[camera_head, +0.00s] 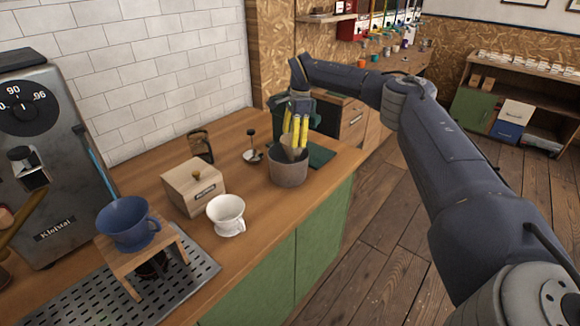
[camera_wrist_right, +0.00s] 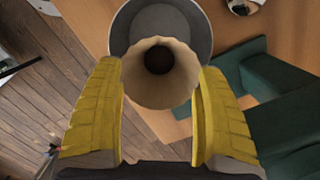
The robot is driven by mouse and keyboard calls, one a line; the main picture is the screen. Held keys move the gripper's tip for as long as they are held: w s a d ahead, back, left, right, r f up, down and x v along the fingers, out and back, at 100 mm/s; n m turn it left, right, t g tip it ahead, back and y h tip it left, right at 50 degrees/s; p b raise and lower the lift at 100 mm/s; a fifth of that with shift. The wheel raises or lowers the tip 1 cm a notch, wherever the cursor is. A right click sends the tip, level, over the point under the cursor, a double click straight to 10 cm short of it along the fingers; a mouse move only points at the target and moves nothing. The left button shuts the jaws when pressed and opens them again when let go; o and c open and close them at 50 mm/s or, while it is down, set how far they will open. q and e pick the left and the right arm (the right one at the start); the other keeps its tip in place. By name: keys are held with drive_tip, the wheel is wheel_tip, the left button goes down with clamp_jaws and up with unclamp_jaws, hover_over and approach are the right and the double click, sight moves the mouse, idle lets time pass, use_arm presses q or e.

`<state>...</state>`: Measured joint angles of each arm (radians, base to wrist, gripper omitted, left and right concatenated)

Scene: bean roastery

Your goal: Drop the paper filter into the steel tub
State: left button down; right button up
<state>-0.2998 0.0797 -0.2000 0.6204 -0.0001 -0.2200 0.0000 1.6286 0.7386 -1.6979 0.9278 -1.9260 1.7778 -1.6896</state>
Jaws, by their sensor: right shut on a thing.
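My right gripper (camera_head: 296,135) has its yellow fingers pointing down over the steel tub. It is shut on the paper filter (camera_head: 288,149), a pale tan cone, which also shows between the fingers in the right wrist view (camera_wrist_right: 137,80). The steel tub (camera_head: 289,170) is a round grey container standing on the wooden counter. In the right wrist view the tub's rim (camera_wrist_right: 122,22) lies behind the filter, which overlaps its near edge. The filter's lower end is at the tub's mouth; I cannot tell how far inside it is. My left gripper is not in view.
A blue dripper (camera_head: 127,224) sits on a wooden stand above a drip tray.

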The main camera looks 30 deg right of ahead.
drive_tip(key=shift+f, duration=0.25)
drive_tip(key=o, duration=0.9)
drive_tip(key=shift+s+d+r, duration=0.1)
drive_tip(key=shift+d+r, duration=0.15)
drive_tip(key=shift+r, duration=1.75)
drive_tip(key=shift+d+r, duration=0.2)
drive_tip(key=shift+r, duration=1.8)
drive_tip(key=shift+s+d+r, duration=0.1)
drive_tip(key=shift+d+r, duration=0.15)
drive_tip(key=shift+r, duration=1.75)
